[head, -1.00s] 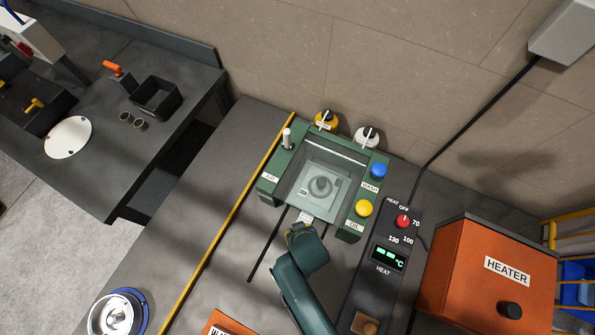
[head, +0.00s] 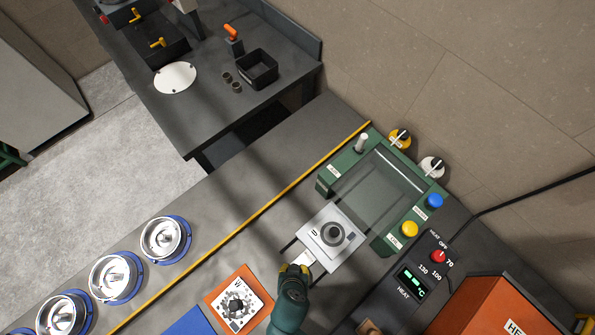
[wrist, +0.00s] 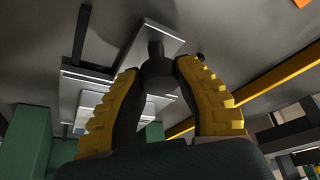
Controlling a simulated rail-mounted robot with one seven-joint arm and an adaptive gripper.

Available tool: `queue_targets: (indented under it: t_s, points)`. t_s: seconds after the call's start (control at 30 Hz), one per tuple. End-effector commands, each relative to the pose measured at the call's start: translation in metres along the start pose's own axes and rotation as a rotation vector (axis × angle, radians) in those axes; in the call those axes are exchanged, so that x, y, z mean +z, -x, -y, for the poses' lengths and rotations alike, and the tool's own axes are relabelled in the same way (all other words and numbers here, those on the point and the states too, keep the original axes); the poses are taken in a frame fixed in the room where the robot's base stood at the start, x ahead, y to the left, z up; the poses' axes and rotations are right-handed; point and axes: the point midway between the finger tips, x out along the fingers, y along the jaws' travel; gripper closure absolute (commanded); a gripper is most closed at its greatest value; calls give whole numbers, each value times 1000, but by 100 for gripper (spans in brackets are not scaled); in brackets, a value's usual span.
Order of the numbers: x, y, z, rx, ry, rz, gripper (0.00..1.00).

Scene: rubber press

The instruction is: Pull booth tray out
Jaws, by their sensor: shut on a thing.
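The booth tray (head: 342,256) is a pale square plate with a dark ring-shaped piece (head: 332,234) on it. It lies in front of the green booth (head: 326,180), mostly outside its opening. My gripper (head: 297,267) is at the tray's front tab. In the wrist view its yellow fingers (wrist: 158,72) are shut around a dark round knob (wrist: 156,50), seen from below. The knob joins a pale plate above it in that view. The finger pads partly hide the knob.
A heat control box (head: 412,283) and an orange heater (head: 500,309) stand to the right. An orange-framed plate (head: 214,300) and several blue-rimmed round dishes (head: 166,238) lie to the left. The bench between the yellow strip and the tray is largely clear.

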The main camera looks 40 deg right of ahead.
Motion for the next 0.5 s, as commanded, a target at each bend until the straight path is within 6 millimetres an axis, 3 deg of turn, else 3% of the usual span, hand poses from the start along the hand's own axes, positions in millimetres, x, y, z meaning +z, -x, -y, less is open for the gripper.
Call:
queue_targets:
  t_s: [0.47,0.5]
  points:
    - [6,-2,1,8,-14,8,100]
    - [6,-2,1,8,-14,8,65]
